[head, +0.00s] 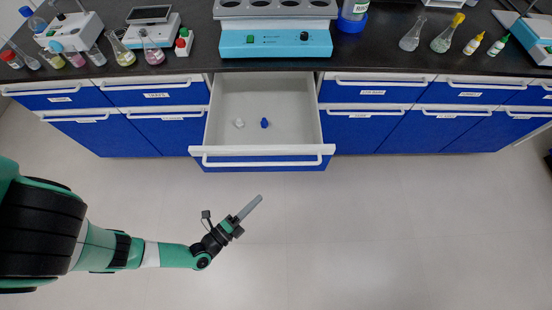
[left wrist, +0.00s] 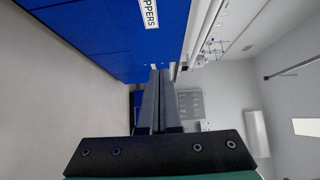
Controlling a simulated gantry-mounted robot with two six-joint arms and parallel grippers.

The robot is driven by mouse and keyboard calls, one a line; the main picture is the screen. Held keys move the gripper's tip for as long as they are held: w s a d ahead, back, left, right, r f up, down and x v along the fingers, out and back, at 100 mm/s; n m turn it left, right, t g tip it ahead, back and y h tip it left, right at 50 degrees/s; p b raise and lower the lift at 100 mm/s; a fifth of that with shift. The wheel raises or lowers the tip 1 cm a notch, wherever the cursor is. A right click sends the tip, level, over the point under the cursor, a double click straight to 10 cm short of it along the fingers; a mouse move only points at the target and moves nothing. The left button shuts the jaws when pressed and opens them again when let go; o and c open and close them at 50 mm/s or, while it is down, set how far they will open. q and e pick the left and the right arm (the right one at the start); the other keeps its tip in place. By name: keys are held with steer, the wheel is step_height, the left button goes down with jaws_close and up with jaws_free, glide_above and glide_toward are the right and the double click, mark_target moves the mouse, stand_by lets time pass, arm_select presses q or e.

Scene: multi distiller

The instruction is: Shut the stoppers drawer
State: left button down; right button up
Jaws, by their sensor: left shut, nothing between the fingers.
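The stoppers drawer (head: 225,138) is pulled out from the middle of the blue cabinets in the head view. A white stopper (head: 239,123) and a blue stopper (head: 264,123) lie inside it. Its white handle (head: 262,162) runs across the blue front. My left gripper (head: 259,198) is shut and empty, in front of the drawer and apart from it, pointing up and right toward it. In the left wrist view the shut fingers (left wrist: 158,100) point along a blue front, whose label (left wrist: 149,14) reads "PPERS" in part. My right gripper is not in view.
The black bench top (head: 385,55) above holds a blue and white device (head: 275,42), a blue-based bottle (head: 352,15), flasks and small dropper bottles. Closed drawers with white handles (head: 380,83) flank the open drawer. The grey floor (head: 400,220) in front is clear.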

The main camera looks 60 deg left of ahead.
arm_select(q)
steer(key=b, duration=1.2)
glide_above(276, 171)
steer(key=s+d, duration=0.1)
steer(key=d, duration=0.2)
steer(key=shift+s+a, duration=0.2)
steer(key=shift+p, duration=0.35)
